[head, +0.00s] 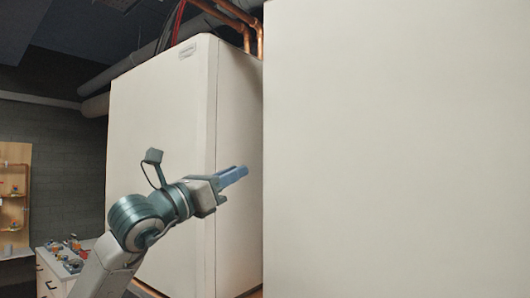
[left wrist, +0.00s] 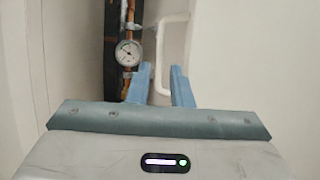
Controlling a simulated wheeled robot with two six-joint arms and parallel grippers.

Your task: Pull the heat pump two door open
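A tall off-white heat pump cabinet (head: 160,130) stands left of centre in the head view, with a small unreadable label near its top. A large plain off-white panel (head: 400,150) fills the right side; I cannot tell which is heat pump two. My left gripper (head: 243,170) reaches in front of the cabinet's right part, beside the panel's left edge. In the left wrist view, its two blue fingers (left wrist: 162,80) are apart. A white bar handle (left wrist: 160,55) on the pale panel at right appears between and beyond the fingertips; contact cannot be told. My right gripper is not in view.
A round gauge (left wrist: 129,52) on copper pipework shows beyond the fingers in the left wrist view. Copper pipes (head: 250,35) run above the cabinets. A low drawer unit (head: 52,275) with small parts stands at lower left.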

